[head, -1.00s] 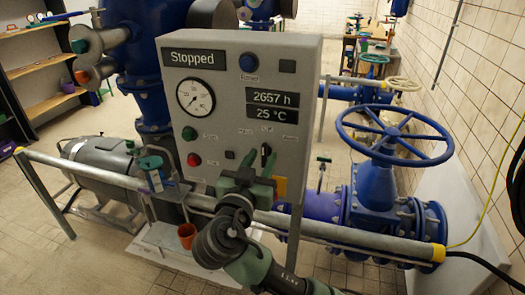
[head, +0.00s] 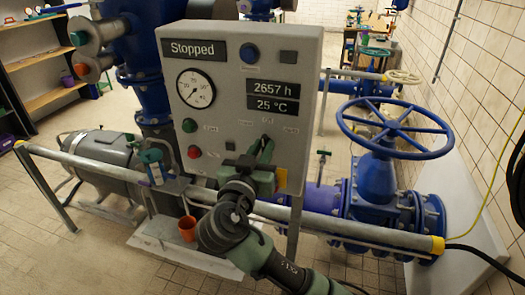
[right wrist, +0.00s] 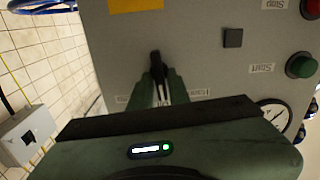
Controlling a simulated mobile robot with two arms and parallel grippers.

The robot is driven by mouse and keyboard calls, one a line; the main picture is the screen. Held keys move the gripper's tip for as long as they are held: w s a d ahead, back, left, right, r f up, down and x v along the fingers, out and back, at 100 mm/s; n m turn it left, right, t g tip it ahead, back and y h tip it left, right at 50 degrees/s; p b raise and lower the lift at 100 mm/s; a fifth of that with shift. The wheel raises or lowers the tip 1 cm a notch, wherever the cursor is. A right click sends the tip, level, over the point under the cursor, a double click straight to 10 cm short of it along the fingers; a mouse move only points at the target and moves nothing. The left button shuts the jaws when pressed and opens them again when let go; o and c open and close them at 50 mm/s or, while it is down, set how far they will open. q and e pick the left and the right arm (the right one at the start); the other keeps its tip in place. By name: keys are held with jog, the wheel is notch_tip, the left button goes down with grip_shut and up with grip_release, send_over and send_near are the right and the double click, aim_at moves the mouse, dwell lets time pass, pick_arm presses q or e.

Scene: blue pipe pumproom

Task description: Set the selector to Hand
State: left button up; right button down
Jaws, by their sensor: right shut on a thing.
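The selector (right wrist: 155,66) is a small black knob on the front of the grey control panel (head: 222,112). In the right wrist view it shows upside down, between the Hand label (right wrist: 200,92) and a label on its other side. My right gripper (head: 264,150) is at the panel's lower right, its fingers closed around the selector. The panel display (head: 193,49) reads Stopped. My left gripper is not in view.
A green button (head: 189,125) and a red button (head: 193,152) are left of the selector. A grey rail (head: 335,231) with a yellow end runs in front of the panel, below my right arm. A blue handwheel (head: 394,130) stands to the right.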

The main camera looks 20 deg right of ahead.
jog(key=shift+f+n+b, duration=0.15)
jog(key=shift+n+b, duration=0.2)
jog(key=shift+n, duration=0.75)
jog(key=n+p, duration=0.1)
jog(key=n, duration=0.4)
jog(key=shift+a+p, duration=0.15)
jog(key=shift+p, duration=0.25)
jog(key=shift+w+n, duration=0.1)
jog(key=shift+n, duration=0.2)
jog(key=c, duration=1.5)
grip_release()
